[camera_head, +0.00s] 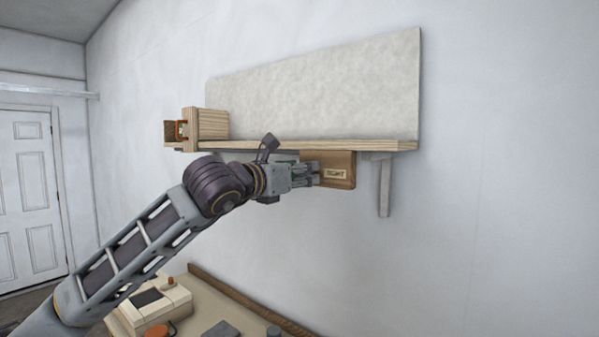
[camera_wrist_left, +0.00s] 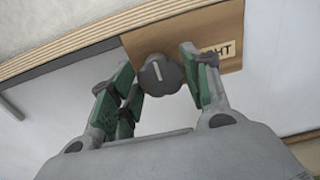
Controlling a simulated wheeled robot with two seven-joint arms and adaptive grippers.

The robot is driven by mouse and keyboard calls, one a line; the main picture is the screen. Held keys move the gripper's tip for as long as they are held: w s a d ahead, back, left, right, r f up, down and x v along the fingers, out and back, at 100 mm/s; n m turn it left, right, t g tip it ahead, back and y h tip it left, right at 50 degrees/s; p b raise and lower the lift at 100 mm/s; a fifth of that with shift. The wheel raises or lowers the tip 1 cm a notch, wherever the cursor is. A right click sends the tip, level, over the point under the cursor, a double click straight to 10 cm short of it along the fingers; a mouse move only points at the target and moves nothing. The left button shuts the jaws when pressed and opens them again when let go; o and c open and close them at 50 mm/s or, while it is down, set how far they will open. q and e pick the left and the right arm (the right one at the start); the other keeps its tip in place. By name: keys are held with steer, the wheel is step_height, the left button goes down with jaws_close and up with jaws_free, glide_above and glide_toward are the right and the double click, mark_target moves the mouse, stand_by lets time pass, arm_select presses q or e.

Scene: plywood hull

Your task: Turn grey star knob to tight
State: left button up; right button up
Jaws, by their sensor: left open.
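The grey star knob (camera_wrist_left: 160,74) shows in the left wrist view, on a wooden plate (camera_wrist_left: 228,24) under the shelf edge. A light mark on its face stands close to upright in that view. My left gripper (camera_wrist_left: 158,82) is open, with its green-padded fingers on either side of the knob; I cannot tell whether they touch it. In the head view my left gripper (camera_head: 312,175) reaches the plate (camera_head: 343,167), which bears a label (camera_head: 335,173) that seems to read TIGHT. The knob is hidden there behind the gripper. My right gripper is not in view.
The plate hangs below a plywood shelf (camera_head: 385,146) with a grey backboard (camera_head: 330,90) and a bracket (camera_head: 384,185). A wooden block with an orange part (camera_head: 181,130) is at the shelf's left end. Below is a bench (camera_head: 215,293) with a beige device (camera_head: 150,305).

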arm_select(q)
steer(key=c, duration=0.7)
steer(key=shift+o, duration=0.2)
